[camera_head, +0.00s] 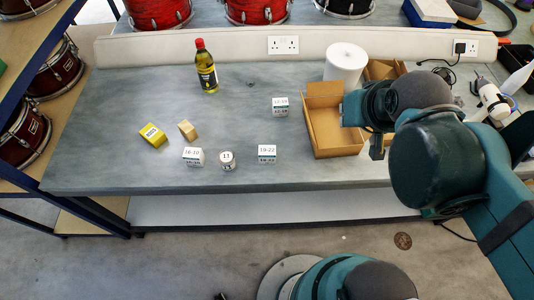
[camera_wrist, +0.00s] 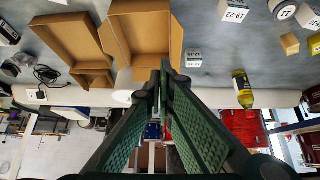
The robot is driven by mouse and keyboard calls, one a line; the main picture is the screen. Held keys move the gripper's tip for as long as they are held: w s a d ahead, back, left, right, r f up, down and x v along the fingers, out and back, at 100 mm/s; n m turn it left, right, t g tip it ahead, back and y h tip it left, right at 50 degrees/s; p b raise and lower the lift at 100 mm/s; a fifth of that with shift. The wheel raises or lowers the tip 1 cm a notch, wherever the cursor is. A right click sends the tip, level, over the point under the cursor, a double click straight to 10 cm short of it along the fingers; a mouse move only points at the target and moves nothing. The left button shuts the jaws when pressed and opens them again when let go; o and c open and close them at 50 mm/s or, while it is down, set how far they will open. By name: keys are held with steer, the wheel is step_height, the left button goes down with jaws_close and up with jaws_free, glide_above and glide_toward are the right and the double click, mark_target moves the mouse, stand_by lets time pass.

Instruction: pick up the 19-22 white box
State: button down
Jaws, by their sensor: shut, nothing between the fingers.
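The 19-22 white box (camera_head: 267,154) stands on the grey bench near its front edge, left of the open cardboard box. It also shows at the top of the wrist view (camera_wrist: 233,9), upside down. My gripper (camera_head: 377,150) is at the right, by the cardboard box, apart from the white box. In the wrist view its fingers (camera_wrist: 165,70) meet at the tips, shut and empty. In the head view my arm hides part of the fingers.
An open cardboard box (camera_head: 325,128) stands between the white box and my gripper. Other small boxes, 12-19 (camera_head: 280,106), 16-10 (camera_head: 193,156) and a yellow one (camera_head: 153,135), sit around. A round 13 piece (camera_head: 227,160) and an oil bottle (camera_head: 206,68) stand further left.

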stand_by(0.3)
steer(key=c, duration=1.9)
jaws_free()
steer(key=shift+o, duration=0.2)
steer(key=shift+a, duration=0.1)
steer(key=n+g+h+p, duration=0.2)
steer(key=n+g+h, duration=0.35)
steer(key=n, duration=1.15)
glide_above(264, 150)
steer(key=a, duration=0.1)
steer(key=shift+g+y, duration=0.65)
steer(key=shift+g, duration=0.2)
steer(key=f, duration=1.8)
steer(key=shift+w+a+f, duration=0.15)
steer(key=shift+a+f, duration=0.05)
steer(key=shift+f, duration=0.1)
steer(key=shift+s+a+f, duration=0.2)
steer(key=shift+a+f, duration=0.15)
steer(key=shift+f, duration=0.2)
